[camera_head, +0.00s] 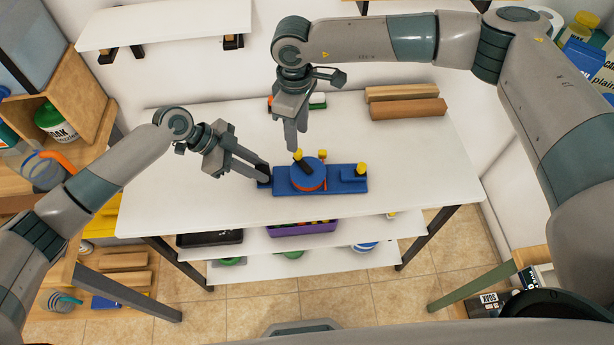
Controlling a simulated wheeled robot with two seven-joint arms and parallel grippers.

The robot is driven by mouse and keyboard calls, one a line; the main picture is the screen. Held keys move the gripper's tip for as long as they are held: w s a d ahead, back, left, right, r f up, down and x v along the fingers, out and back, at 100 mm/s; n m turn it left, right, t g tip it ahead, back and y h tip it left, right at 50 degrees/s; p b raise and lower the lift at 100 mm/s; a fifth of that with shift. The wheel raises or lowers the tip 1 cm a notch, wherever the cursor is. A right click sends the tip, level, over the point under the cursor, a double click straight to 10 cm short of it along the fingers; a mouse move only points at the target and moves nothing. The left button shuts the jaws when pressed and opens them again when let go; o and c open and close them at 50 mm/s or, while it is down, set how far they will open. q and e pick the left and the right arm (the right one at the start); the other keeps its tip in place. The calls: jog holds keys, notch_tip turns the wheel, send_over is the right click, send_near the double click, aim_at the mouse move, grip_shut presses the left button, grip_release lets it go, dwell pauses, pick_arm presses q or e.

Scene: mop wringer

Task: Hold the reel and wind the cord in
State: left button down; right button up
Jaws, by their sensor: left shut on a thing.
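The reel stands on the white table as a long blue base (284,187) with a round drum, blue on top with an orange rim (318,187). A dark crank arm (305,165) lies across the drum and bears a yellow knob (298,154) at its far-left end. My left gripper (263,175) is shut on the left end of the blue base, and its fingers hide part of that end. My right gripper (297,143) points down just above the yellow knob. Its fingers look close together, and whether they touch the knob is unclear. No cord can be made out.
The white table (420,160) is clear around the reel. Two wooden pieces (405,108) lie at its back right, and small red and green items sit behind my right gripper. A lower shelf holds a purple tray (300,229). Wooden shelving (85,95) stands at the left.

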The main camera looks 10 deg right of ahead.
pick_arm(q)
jog(key=shift+s+a+f, duration=0.1)
jog(key=shift+s+f, duration=0.05)
jog(key=shift+f, duration=0.2)
pick_arm(e)
notch_tip(320, 180, up, 6)
dwell(0.4)
pick_arm(q)
jog(key=c, duration=1.5)
grip_release()
jog(key=shift+o, duration=0.2)
jog(key=shift+w+r, duration=0.1)
jog(key=shift+w, duration=0.1)
jog(key=shift+r, duration=0.15)
jog(key=shift+a+r, duration=0.2)
jog(key=shift+r, duration=0.15)
jog(key=v, duration=1.1)
